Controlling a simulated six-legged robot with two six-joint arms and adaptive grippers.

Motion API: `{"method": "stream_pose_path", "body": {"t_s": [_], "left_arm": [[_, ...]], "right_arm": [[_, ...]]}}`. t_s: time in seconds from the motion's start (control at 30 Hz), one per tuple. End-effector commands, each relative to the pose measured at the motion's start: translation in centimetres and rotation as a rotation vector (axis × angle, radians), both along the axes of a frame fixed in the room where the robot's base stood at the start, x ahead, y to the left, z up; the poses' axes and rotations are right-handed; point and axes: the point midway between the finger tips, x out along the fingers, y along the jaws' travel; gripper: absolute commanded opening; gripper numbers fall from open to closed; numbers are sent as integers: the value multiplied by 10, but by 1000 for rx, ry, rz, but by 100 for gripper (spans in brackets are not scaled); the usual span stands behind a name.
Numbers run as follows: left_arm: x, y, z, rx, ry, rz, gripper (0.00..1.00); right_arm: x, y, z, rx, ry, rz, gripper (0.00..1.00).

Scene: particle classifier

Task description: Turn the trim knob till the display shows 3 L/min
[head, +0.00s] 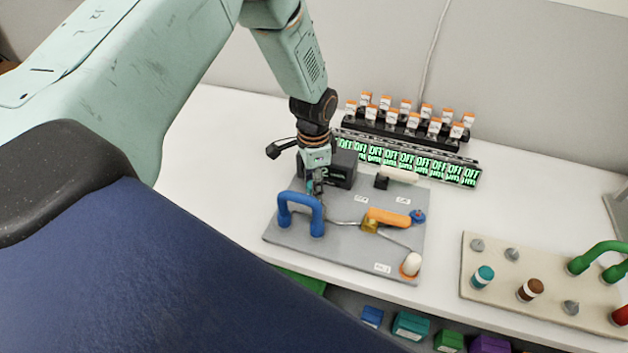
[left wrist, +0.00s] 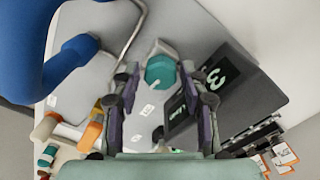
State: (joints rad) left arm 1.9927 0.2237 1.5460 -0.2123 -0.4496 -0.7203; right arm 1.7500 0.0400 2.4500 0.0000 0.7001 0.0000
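A teal trim knob (left wrist: 160,72) on a pale base shows in the left wrist view, between my left gripper's fingertips. My left gripper (left wrist: 160,88) is open around it, with gaps seen on both sides. In the head view my left gripper (head: 316,187) points down at the grey board (head: 345,255), and hides the knob. A black box (head: 343,168) stands beside it. In the left wrist view its dark face (left wrist: 222,78) bears a pale figure like a 3; a second dark panel (left wrist: 180,112) has small greenish marks, partly hidden by a finger. My right gripper is not in view.
The board also bears an orange lever (head: 388,217), a blue knob (head: 418,215) and a white knob (head: 411,264). Behind are green "OFF" displays (head: 408,160). A beige board (head: 480,262) lies right.

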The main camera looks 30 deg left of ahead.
Motion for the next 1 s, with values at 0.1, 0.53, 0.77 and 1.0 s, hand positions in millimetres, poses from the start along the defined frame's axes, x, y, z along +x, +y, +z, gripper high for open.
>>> {"method": "stream_pose_path", "body": {"t_s": [0.1,0.53,0.77,1.0], "left_arm": [[1,0,0,0,-1,1,57],[2,0,10,-1,-6,1,58],[3,0,55,0,-8,1,58],[2,0,99,0,-6,1,58]], "right_arm": [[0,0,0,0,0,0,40],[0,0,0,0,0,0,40],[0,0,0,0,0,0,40],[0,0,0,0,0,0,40]]}}
